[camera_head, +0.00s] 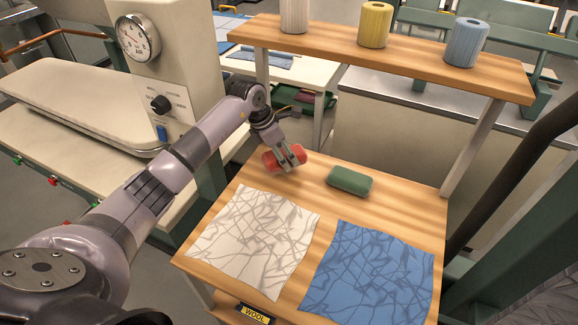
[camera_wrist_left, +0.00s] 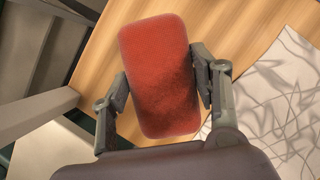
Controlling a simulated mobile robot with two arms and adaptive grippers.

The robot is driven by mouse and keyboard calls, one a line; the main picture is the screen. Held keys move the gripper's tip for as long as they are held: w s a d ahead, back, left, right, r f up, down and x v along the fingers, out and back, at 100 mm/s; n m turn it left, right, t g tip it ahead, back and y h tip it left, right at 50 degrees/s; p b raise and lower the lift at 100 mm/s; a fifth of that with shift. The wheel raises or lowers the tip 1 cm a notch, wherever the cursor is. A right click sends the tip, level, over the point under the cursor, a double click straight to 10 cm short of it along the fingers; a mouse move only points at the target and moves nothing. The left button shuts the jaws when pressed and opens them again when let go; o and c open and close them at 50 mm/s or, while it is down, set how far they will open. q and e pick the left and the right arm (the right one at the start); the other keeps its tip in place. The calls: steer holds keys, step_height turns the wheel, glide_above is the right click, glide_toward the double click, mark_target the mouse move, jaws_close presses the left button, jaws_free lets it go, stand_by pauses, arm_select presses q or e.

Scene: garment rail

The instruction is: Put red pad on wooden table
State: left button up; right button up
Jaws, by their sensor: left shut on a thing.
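The red pad (camera_head: 270,161) is a rounded red block at the back left of the wooden table (camera_head: 410,205). My left gripper (camera_head: 291,158) is shut on it, with one finger on each side. In the left wrist view the red pad (camera_wrist_left: 158,75) fills the space between the two fingers of the left gripper (camera_wrist_left: 160,85). The wooden table (camera_wrist_left: 235,30) shows beneath and around it. I cannot tell whether the pad touches the table top or is held just above it. My right gripper is not in view.
A green pad (camera_head: 350,181) lies right of the red pad. A white cloth (camera_head: 254,234) and a blue cloth (camera_head: 370,270) lie in front. A wooden shelf (camera_head: 420,57) with several thread spools stands above the back edge. A press with a gauge (camera_head: 138,37) is at left.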

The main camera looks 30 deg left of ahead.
arm_select(q)
step_height(320, 180, down, 3)
steer(key=shift+d+p, duration=0.1)
steer(key=shift+p, duration=0.35)
steer(key=shift+f, duration=0.35)
steer(key=shift+f, duration=0.1)
steer(key=shift+f, duration=0.15)
steer(key=o, duration=1.2)
steer(key=shift+o, duration=0.2)
